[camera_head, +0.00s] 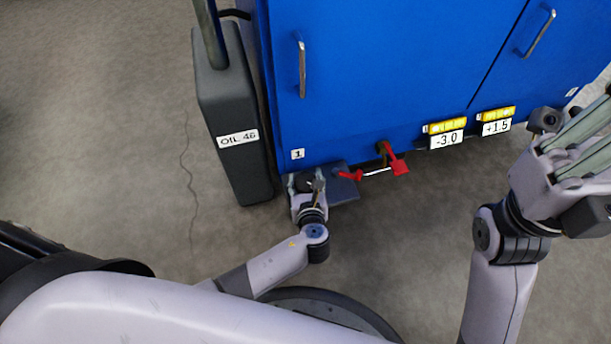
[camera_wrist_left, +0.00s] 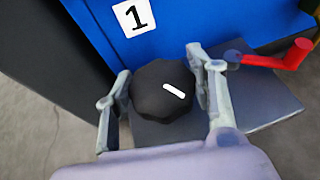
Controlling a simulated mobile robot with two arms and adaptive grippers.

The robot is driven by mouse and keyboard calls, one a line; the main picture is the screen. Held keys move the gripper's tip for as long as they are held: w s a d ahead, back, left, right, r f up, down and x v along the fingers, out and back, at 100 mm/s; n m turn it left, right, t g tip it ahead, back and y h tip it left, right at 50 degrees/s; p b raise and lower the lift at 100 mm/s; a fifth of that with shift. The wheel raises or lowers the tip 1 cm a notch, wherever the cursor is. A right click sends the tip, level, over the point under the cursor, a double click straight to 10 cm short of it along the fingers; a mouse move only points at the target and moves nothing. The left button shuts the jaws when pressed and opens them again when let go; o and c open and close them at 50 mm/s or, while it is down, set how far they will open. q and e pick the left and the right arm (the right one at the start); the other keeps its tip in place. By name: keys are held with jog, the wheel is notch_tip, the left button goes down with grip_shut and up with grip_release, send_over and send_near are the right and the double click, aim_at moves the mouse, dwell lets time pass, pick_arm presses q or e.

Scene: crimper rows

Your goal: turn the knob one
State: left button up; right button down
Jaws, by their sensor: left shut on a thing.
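Knob one is a black faceted knob (camera_wrist_left: 160,92) with a white pointer line, below the white "1" label (camera_wrist_left: 133,16) on the blue cabinet. In the head view the knob (camera_head: 304,184) is partly covered by my left gripper (camera_head: 305,188). In the left wrist view the left gripper's fingers (camera_wrist_left: 160,90) stand on both sides of the knob and are shut on it. The pointer line slants down to the right. My right gripper (camera_head: 577,150) is at the right, away from the knob, with its fingers spread and nothing seen between them.
A red-handled lever (camera_head: 397,163) sits just right of the knob, by a grey plate (camera_head: 343,188). A dark grey tank (camera_head: 230,120) marked "OIL 46" stands close left.

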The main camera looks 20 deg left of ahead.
pick_arm(q)
jog(key=shift+n+g+y+p, duration=0.35)
jog(key=shift+n+g+y, duration=0.25)
jog(key=shift+n+y, duration=0.65)
jog(key=shift+y, duration=0.25)
jog(key=o, duration=1.2)
jog(key=shift+c, duration=0.2)
jog(key=v, duration=1.2)
jog(key=shift+r, duration=0.25)
jog(key=shift+w, duration=0.15)
